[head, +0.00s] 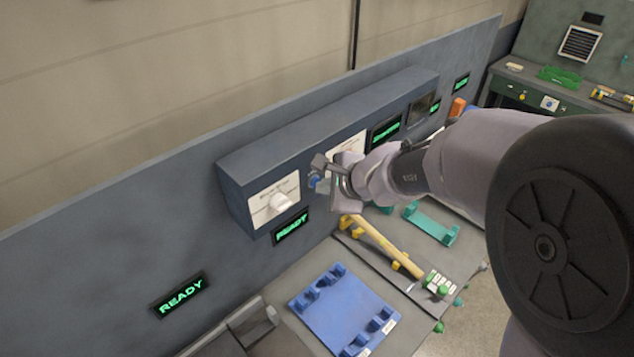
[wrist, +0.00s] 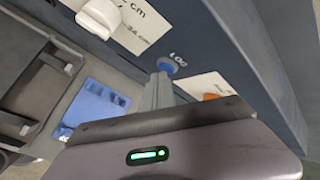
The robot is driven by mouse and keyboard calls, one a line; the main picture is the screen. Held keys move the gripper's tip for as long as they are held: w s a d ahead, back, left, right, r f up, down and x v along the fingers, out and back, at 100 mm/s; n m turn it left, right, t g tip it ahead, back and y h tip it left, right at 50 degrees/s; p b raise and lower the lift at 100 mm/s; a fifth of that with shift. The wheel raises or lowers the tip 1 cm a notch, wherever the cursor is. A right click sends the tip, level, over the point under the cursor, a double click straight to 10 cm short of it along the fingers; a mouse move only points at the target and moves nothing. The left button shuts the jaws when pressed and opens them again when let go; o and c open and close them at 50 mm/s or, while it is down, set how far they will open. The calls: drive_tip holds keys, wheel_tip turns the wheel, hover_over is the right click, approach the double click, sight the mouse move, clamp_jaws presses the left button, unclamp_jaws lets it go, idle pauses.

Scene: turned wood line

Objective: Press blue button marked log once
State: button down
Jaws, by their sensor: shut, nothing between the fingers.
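The round blue button (wrist: 168,66) sits on the dark blue-grey panel, with the label LOG beside it in the wrist view. In the head view the blue button (head: 313,181) shows just left of my gripper (head: 323,177), partly covered by it. In the wrist view my gripper (wrist: 160,80) is shut and empty. Its closed fingertips are right at the near edge of the button, overlapping it in the picture. I cannot tell whether they touch it or whether it is pushed in.
A white knob (head: 281,202) on a white plate is left of the button. An orange part (wrist: 210,97) on another plate is close on the other side. READY displays (head: 181,295) glow green. Below are a blue fixture (head: 345,312) and a yellow bar (head: 380,240).

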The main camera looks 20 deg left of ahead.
drive_tip(key=shift+s+d+b, duration=0.35)
drive_tip(key=shift+s+d, duration=0.05)
drive_tip(key=shift+d, duration=0.25)
drive_tip(key=shift+s+d+b, duration=0.3)
drive_tip(key=shift+s+d, duration=0.15)
drive_tip(key=shift+d, duration=0.25)
drive_tip(key=shift+s+d+b, duration=0.25)
drive_tip(key=shift+s+d, duration=0.15)
drive_tip(key=shift+d, duration=0.35)
drive_tip(key=shift+s+d+b, duration=0.3)
drive_tip(key=shift+s+d, duration=0.15)
drive_tip(key=shift+d, duration=0.25)
